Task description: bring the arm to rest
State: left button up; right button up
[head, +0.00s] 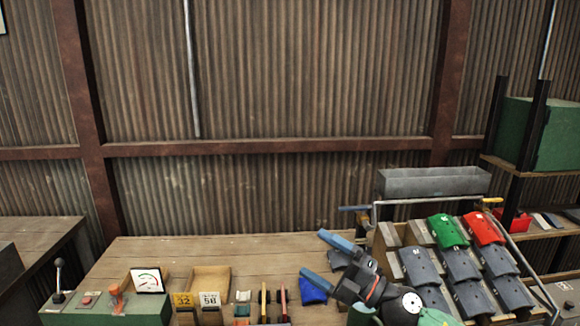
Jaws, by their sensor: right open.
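My right gripper (318,256) is in the lower middle right of the head view, at the end of my arm coming in from the bottom right. Its two blue fingers point up and to the left and are spread apart. Nothing shows between them. It is above the wooden table (265,252), just left of the slanted rack. A blue piece (312,289) lies on the table below the lower finger. My left gripper is out of view.
A slanted rack (388,236) holds several dark grey pieces, plus a green piece (447,231) and a red piece (484,229). A grey trough (433,182) is behind it. At left are a green control box (140,308) with a lever, a gauge (148,280) and number cards (209,299).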

jog(key=s+d+f+m+t+h, duration=0.25)
jog(key=d+f+m+h, duration=0.35)
jog(key=f+m+h, duration=0.5)
jog(key=s+d+f+m+t+h, duration=0.1)
jog(key=d+f+m+t+h, duration=0.2)
jog(key=d+f+m+h, duration=0.8)
jog(key=s+a+f+m+g+y, duration=0.1)
jog(key=s+f+m+g, duration=0.1)
jog(key=s+f+g, duration=0.35)
jog(key=s+f+m+g+y, duration=0.1)
jog(key=s+f+m+g, duration=0.15)
jog(key=s+f, duration=0.6)
jog(key=s+a+f+m+g+y, duration=0.1)
jog(key=s+f+m+g, duration=0.2)
jog(key=s, duration=0.8)
jog(key=s+a+f+g, duration=0.1)
jog(key=a+f, duration=0.1)
jog(key=f, duration=1.1)
jog(key=s+a+f+g, duration=0.2)
jog(key=a+f, duration=0.1)
jog(key=f, duration=1.1)
jog(key=shift+f+n+y, duration=0.25)
jog(key=shift+n+y, duration=0.05)
jog(key=shift+n, duration=0.15)
jog(key=shift+a, duration=0.1)
